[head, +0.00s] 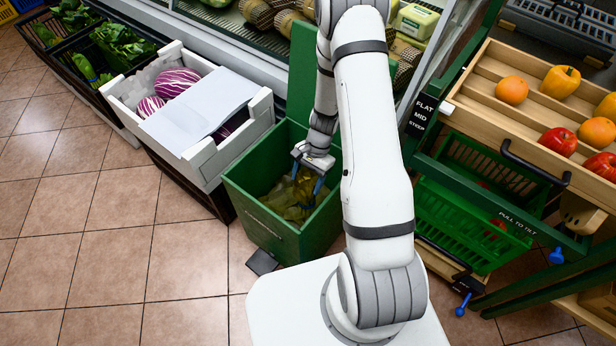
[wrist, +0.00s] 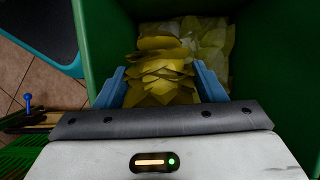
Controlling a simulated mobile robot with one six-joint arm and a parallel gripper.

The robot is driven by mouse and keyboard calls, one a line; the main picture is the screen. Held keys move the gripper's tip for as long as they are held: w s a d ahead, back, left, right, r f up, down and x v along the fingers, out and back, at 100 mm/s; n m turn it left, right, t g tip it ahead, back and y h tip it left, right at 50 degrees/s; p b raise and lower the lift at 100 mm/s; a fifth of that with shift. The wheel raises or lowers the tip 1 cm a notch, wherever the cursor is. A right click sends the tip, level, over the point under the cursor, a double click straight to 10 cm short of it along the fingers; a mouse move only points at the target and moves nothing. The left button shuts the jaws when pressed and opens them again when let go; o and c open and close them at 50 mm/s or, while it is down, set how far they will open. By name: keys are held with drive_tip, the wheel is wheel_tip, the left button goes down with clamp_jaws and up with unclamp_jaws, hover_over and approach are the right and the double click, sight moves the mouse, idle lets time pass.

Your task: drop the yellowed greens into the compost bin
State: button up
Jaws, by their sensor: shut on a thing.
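The green compost bin (head: 257,222) stands on the floor left of my arm, its lid raised behind it. My gripper (head: 308,180) points down inside the bin's opening. In the wrist view my gripper (wrist: 162,88) has its blue fingers on both sides of the yellowed greens (wrist: 158,62) and is shut on them. The greens (head: 302,190) are below the rim in the head view. More pale yellow leaves (wrist: 213,48) lie deeper in the bin (wrist: 108,45). The exact gap between the held greens and those leaves cannot be told.
A white crate (head: 150,125) with purple-striped vegetables and a sheet on top stands left of the bin. A tilting wooden produce rack (head: 480,105) and a green basket (head: 455,215) stand to the right. Tiled floor (head: 105,255) is clear at the front left.

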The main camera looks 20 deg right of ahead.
drive_tip(key=shift+f+b, duration=2.6)
drive_tip(key=shift+f, duration=0.9)
drive_tip(key=o, duration=1.7)
drive_tip(key=shift+c, duration=0.2)
drive_tip(key=shift+p+v, duration=0.9)
drive_tip(key=shift+v, duration=3)
drive_tip(key=shift+r, duration=0.1)
